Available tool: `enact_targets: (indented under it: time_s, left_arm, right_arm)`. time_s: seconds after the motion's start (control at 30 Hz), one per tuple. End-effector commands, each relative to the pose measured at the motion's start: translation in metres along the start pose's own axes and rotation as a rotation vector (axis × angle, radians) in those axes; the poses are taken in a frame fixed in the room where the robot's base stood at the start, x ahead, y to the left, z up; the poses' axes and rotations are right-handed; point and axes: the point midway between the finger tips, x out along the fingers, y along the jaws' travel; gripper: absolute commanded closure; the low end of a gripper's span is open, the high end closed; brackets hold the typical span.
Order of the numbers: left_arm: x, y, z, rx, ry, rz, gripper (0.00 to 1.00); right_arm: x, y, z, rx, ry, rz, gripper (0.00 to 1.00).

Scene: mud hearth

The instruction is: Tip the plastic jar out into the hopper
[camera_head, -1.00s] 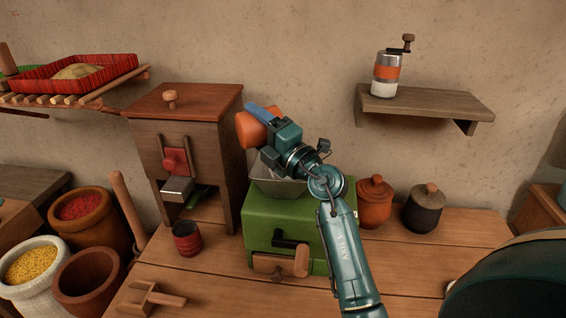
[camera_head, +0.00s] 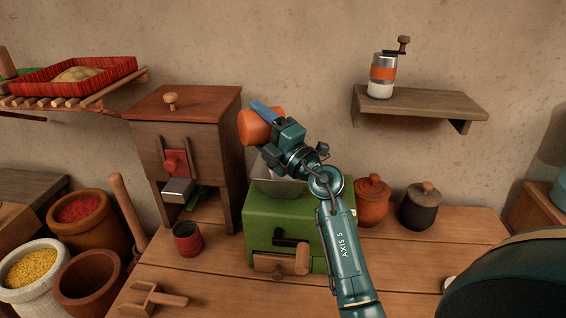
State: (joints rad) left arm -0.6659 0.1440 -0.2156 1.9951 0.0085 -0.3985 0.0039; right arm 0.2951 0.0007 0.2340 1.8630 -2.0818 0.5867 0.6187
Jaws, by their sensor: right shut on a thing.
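My right gripper (camera_head: 270,132) is shut on an orange plastic jar (camera_head: 252,128), which lies tilted on its side. A blue piece shows along the top of the grip. The jar is above the grey metal hopper (camera_head: 277,185), which sits on top of the green mill box (camera_head: 310,217). The jar's mouth and contents cannot be made out, and the gripper and arm hide part of the hopper. No stream of contents shows. My left gripper is not in view.
A tall wooden cabinet (camera_head: 185,135) stands close left of the jar, with a red cup (camera_head: 187,239) before it. An orange lidded pot (camera_head: 371,201) and a dark pot (camera_head: 420,207) stand to the right. A grinder (camera_head: 383,75) is on the wall shelf (camera_head: 425,103).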

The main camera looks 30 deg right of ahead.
Motion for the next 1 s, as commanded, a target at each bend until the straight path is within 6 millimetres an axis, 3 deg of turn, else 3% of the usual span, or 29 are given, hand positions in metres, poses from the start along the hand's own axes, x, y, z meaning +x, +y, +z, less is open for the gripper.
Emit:
enact_targets:
  time_s: [1.0]
  left_arm:
    - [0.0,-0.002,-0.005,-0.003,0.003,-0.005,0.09]
  right_arm:
    - [0.002,0.004,0.012,0.075,-0.018,0.032,0.57]
